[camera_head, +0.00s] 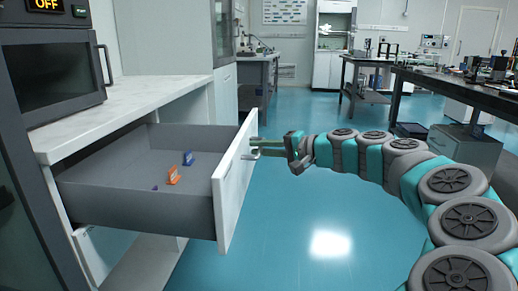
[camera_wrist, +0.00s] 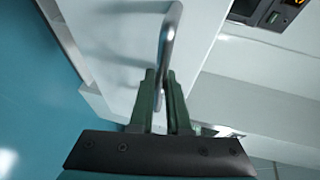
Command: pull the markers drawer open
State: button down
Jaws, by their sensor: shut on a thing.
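The drawer (camera_head: 130,193) stands pulled far out from the cabinet under the white counter. Its grey interior shows an orange item (camera_head: 173,175), a blue item (camera_head: 188,158) and a tiny dark purple piece. Its white front (camera_head: 232,195) faces right, with a metal bar handle (camera_head: 262,147). My gripper (camera_head: 258,148) reaches in from the right and is shut on the handle. In the wrist view the two green fingers (camera_wrist: 167,85) close around the silver bar handle (camera_wrist: 172,40). No label for markers is readable.
The white counter (camera_head: 120,100) lies above the drawer, with an oven-like appliance (camera_head: 55,75) at the left. Blue floor (camera_head: 310,215) is clear in front of the drawer. Dark optical tables (camera_head: 465,90) stand at the right and back.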

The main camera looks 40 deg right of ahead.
jog(key=c, duration=0.9)
grip_release()
jog(key=v, duration=0.7)
jog(key=shift+s+d, duration=0.1)
jog(key=shift+s, duration=0.3)
jog(key=shift+s, duration=0.1)
